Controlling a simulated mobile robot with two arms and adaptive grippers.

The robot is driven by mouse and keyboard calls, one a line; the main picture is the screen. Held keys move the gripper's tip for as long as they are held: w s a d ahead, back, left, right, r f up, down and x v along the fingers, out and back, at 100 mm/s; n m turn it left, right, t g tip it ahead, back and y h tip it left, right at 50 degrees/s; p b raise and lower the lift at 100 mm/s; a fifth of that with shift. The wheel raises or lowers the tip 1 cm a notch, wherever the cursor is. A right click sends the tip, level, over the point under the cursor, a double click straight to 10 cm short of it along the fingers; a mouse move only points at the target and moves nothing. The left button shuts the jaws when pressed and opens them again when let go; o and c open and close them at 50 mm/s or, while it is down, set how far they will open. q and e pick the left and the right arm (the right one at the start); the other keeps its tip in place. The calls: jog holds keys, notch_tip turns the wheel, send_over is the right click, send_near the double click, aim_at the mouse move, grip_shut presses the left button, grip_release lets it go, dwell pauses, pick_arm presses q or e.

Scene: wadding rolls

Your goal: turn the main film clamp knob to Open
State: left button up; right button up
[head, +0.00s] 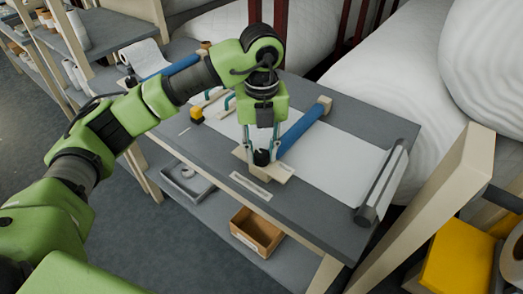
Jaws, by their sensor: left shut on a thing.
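My left gripper (263,153) points down over the grey worktable (290,211) and is shut on a small black knob (261,158). The knob sits on a pale mounting plate (276,172) near the table's front edge. My wrist and fingers cover part of the knob, and I cannot tell which way it is turned. A blue bar (303,128) lies across the white film (335,163) just right of the gripper. A label strip (250,186) lies in front of the plate, too small to read. My right gripper is not in view.
A dark roller (381,187) lies at the table's right end. A cardboard box (257,231) and a grey tray (187,184) sit on the lower shelf. Large white rolls (400,75) stand behind.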

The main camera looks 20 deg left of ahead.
aim_at(261, 154)
pick_arm(q)
jog(key=shift+r, duration=0.1)
jog(key=o, duration=1.1)
notch_tip(261, 154, up, 12)
jog(key=shift+f, duration=0.1)
